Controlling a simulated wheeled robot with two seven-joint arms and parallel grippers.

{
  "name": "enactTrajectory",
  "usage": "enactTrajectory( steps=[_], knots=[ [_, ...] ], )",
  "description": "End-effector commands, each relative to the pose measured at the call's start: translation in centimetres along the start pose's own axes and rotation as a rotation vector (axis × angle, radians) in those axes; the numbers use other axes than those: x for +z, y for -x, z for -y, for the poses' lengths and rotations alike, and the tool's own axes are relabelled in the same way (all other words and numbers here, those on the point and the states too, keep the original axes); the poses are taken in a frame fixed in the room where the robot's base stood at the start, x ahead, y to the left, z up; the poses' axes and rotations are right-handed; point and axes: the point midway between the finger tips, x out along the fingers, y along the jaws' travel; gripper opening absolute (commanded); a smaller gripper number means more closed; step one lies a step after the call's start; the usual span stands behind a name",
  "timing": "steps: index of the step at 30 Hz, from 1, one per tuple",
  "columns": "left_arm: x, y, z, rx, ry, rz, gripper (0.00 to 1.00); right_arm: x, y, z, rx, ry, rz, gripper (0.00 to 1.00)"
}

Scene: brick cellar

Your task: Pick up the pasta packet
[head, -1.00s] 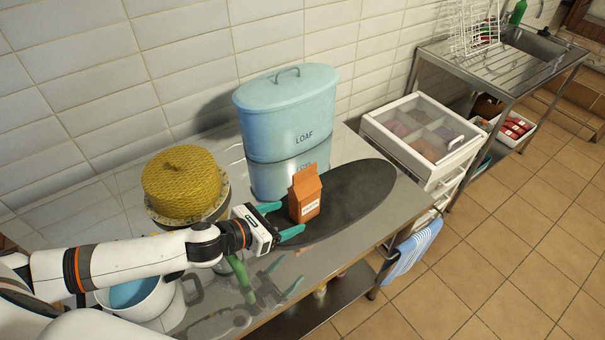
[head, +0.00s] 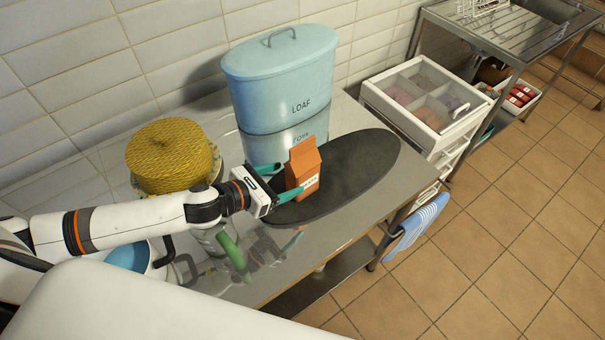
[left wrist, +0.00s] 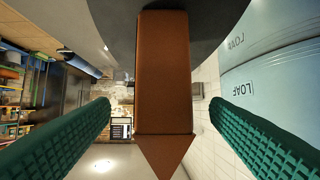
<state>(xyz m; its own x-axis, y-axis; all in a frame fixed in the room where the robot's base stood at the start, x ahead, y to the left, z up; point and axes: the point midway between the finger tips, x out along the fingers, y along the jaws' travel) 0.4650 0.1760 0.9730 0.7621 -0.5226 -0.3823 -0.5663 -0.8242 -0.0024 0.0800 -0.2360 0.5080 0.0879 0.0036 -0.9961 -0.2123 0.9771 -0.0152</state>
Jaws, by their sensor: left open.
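The pasta packet (head: 303,168) is an orange-brown carton with a folded top and a pale label. It stands upright on the dark oval board (head: 358,160). My left gripper (head: 279,181) is open with its teal fingers on either side of the packet's near left part. In the left wrist view the packet (left wrist: 163,75) stands between the two green fingers, with a gap on each side. My right gripper is not in view.
A blue LOAF bin (head: 283,85) stands behind the board against the tiled wall. A yellow round item (head: 172,157) stands behind my left arm. A blue pot (head: 128,257) and a green-handled item (head: 232,255) are close below the arm. The board's right end is clear.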

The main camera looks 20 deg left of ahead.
Motion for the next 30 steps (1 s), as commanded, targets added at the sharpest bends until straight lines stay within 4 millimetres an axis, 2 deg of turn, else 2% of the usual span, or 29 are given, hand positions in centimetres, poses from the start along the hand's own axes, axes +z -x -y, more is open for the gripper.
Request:
enactTrajectory(
  steps=[15,24,26,30],
  knots=[
    [-0.1,-6.4,0.1,0.001,0.002,-0.001,0.71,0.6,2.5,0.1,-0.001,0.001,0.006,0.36],
    [0.1,-6.9,0.1,0.001,0.0,0.0,0.71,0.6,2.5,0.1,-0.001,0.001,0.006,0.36],
    [0.1,-6.9,0.1,0.001,0.0,0.0,0.63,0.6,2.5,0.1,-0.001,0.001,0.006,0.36],
    [0.1,-6.9,0.1,0.001,0.001,0.0,0.4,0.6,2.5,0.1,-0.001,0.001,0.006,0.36]
  ],
)
